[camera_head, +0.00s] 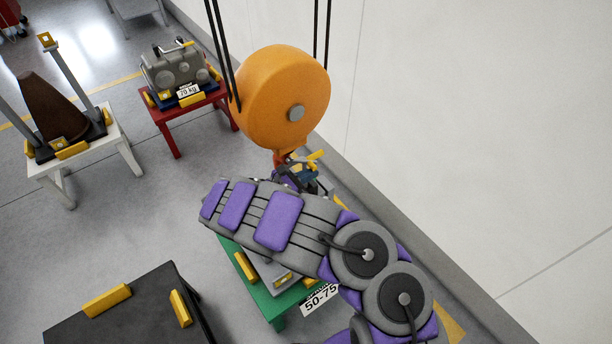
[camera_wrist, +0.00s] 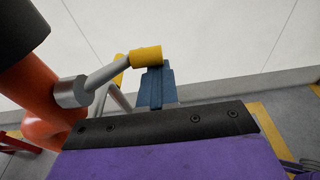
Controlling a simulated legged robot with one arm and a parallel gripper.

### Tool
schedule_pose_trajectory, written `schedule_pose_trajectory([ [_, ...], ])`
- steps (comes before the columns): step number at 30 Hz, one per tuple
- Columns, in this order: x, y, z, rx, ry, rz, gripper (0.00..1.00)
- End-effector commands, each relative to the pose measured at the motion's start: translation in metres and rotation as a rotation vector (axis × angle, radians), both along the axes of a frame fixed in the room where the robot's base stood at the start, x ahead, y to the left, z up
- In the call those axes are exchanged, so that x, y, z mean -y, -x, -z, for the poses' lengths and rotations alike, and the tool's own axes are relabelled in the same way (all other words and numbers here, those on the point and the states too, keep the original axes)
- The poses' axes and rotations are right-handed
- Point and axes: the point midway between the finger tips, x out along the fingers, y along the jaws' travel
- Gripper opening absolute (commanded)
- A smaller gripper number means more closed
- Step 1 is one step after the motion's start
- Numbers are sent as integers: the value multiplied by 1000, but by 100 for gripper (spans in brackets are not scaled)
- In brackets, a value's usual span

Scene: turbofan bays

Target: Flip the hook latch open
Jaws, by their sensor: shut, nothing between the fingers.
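The orange pulley block (camera_head: 283,98) hangs on black cables, with a red hook (camera_head: 281,160) below it. In the wrist view the orange-red hook (camera_wrist: 35,95) fills the left side. The hook latch (camera_wrist: 105,75) is a grey bar running from a pivot on the hook to a yellow grip (camera_wrist: 146,54). The yellow grip also shows in the head view (camera_head: 316,156). My gripper (camera_wrist: 160,124), purple with a black edge, is shut and empty, just below the latch in the picture. I cannot tell if it touches. My arm hides part of this area in the head view.
A green stand (camera_head: 240,262) with a grey load is under my arm. A red table (camera_head: 172,118), a white table (camera_head: 100,145) and a black box (camera_head: 130,310) stand left. A wall (camera_head: 470,130) borders the right.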

Motion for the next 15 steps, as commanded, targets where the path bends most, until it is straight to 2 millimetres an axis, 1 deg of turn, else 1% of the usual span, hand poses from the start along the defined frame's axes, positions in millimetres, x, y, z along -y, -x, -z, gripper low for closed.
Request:
schedule_pose_trajectory([
  [9,-1,-2,-3,1,2,-3,0],
  [15,3,-2,-3,0,-3,-4,0],
])
